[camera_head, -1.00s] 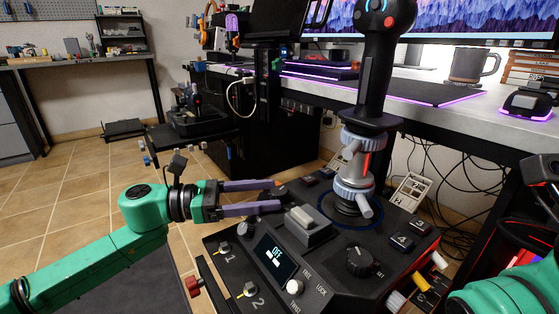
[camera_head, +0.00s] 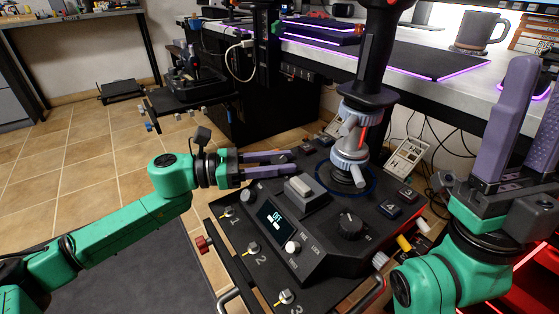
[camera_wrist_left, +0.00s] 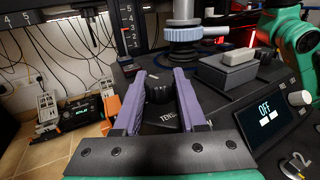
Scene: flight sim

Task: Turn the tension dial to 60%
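The tension dial (camera_wrist_left: 158,88) is a black knob with a pale mark on top. In the left wrist view it sits between my left gripper's (camera_wrist_left: 159,84) fingertips, with a partly hidden "TENS…" label below it. The purple fingers are open, one on each side; I cannot tell whether they touch it. In the head view my left gripper (camera_head: 293,164) reaches in low over the panel's far left part, and its fingers mostly hide the dial. The panel screen (camera_head: 275,221) reads OFF. My right gripper (camera_head: 528,100) is open, empty, and points up at the right.
The joystick (camera_head: 378,60) rises from the panel beyond my left fingers. A grey button block (camera_head: 306,192), another black dial (camera_head: 350,226) and toggle switches (camera_head: 253,248) are close by. A desk (camera_head: 450,100) stands behind. Tiled floor (camera_head: 90,150) is open at left.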

